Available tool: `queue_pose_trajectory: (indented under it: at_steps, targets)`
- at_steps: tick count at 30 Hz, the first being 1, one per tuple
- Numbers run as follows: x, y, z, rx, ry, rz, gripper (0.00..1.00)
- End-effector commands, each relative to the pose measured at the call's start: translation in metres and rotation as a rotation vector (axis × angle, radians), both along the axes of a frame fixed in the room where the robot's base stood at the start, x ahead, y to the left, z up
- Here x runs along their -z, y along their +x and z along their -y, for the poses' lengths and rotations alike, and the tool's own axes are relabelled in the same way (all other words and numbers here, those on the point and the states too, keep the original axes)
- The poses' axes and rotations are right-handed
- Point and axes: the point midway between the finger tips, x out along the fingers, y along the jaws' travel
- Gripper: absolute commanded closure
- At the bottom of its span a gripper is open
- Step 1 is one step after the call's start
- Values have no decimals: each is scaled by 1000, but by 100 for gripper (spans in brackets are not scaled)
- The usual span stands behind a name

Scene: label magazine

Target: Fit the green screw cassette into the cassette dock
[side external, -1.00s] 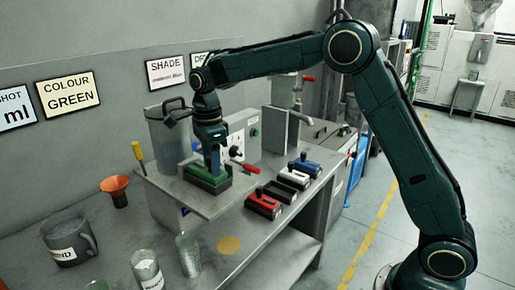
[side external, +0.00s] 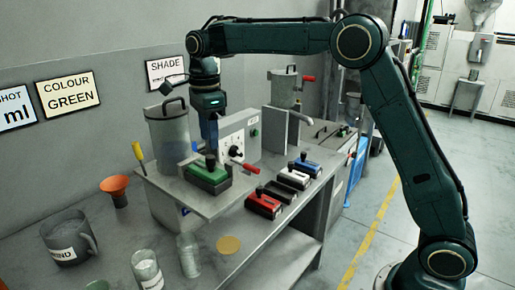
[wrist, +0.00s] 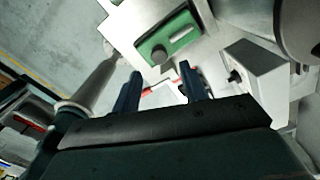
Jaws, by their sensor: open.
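The green screw cassette (side external: 207,174) sits level on the raised grey platform, in a low dark holder (side external: 221,190) that looks like the cassette dock. A dark knob stands up from its top. I cannot tell from here whether it is fully down. In the wrist view the green cassette (wrist: 165,36) shows beyond the fingertips, with clear space between. My gripper (side external: 211,143) is above the cassette, pointing down, open and empty. Its two blue fingers also show apart in the wrist view (wrist: 159,82).
Red (side external: 263,203), white (side external: 293,178) and blue (side external: 307,165) cassettes stand in a row to the right. An orange funnel (side external: 115,186) is at left.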

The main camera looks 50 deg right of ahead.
Motion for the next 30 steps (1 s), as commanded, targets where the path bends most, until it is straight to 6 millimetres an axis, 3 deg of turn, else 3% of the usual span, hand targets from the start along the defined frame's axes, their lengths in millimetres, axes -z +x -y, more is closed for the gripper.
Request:
queue_pose_trajectory:
  at_steps: [4,12,30]
  targets:
    - [-23,0,0,0,0,3,57]
    - [-44,0,0,-1,0,0,57]
    - [-49,0,0,0,0,-1,57]
